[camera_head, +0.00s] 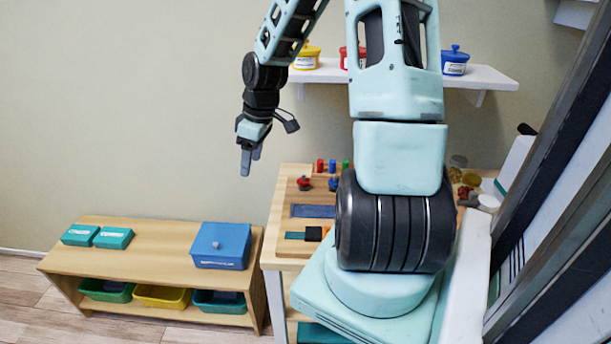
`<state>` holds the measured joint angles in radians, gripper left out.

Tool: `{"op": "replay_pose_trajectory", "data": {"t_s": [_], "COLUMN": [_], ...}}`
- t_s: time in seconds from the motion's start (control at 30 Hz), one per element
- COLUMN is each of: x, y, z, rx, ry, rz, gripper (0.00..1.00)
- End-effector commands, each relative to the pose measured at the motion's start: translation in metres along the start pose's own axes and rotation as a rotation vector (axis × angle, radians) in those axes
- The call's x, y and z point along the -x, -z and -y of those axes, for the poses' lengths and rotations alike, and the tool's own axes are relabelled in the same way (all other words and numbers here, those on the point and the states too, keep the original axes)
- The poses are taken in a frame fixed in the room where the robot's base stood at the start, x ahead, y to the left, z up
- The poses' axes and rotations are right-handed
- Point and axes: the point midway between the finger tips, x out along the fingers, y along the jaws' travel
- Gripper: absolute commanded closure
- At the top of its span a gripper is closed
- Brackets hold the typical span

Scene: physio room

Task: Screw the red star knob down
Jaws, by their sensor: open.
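The red star knob (304,183) sits on the wooden board of the workbench (281,225), near its left edge. It looks upright; how far down it sits on its thread I cannot tell. My gripper (247,168) hangs in the air to the left of the knob, pointing down, apart from everything. It is open and empty, its fingers seen nearly edge-on. My arm hides the right part of the board.
A blue knob (333,184) stands beside the red one. A low bench (170,238) at left bears a blue lidded box (221,245) and two teal boxes. A wall shelf (487,78) holds coloured pots.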

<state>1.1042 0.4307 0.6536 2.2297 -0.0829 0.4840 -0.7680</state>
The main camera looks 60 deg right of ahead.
Motion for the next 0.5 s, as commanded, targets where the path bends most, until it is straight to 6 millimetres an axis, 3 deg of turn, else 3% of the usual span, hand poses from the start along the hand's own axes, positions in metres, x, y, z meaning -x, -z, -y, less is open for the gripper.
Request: {"op": "replay_pose_trajectory", "data": {"t_s": [0.03, 0.2, 0.3, 0.5], "x": [0.004, 0.016, 0.024, 0.033], "y": [-0.016, -0.072, -0.105, -0.149], "z": [-0.026, -0.096, -0.126, -0.158], "rx": [-0.036, -0.103, -0.136, -0.173], "ry": [-0.008, -0.055, -0.089, -0.136], "rz": [-0.024, -0.101, -0.139, -0.179], "gripper": [0.41, 0.41, 0.41, 0.41]}}
